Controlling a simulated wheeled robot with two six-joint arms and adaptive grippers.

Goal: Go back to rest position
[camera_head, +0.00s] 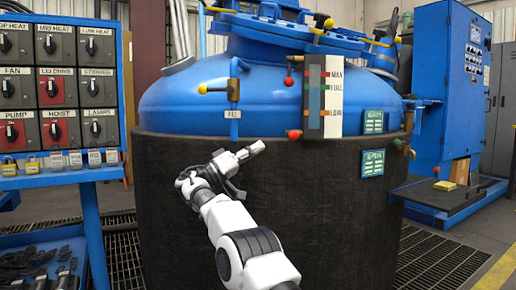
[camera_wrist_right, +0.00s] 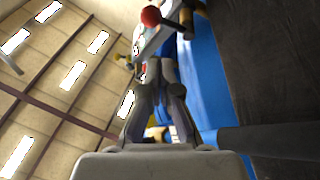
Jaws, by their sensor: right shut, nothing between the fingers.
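My right gripper (camera_head: 258,147) shows in the head view, in front of the furnace (camera_head: 270,210), with its fingers pointing right and slightly up. It is shut and empty. The white right arm reaches up to it from the bottom of the picture. In the right wrist view the same gripper (camera_wrist_right: 162,72) has its fingers together with nothing held. The picture there is tilted, with the ceiling at left and the furnace's dark side at right. Whether the gripper touches the furnace I cannot tell. My left gripper is not in view.
The blue furnace lid (camera_head: 200,95) has valves with red and yellow knobs and a striped level gauge (camera_head: 324,95). A switch panel (camera_head: 60,75) with padlocks below stands at left. A blue control cabinet (camera_head: 450,80) stands at right. Floor gratings (camera_head: 440,258) flank the furnace.

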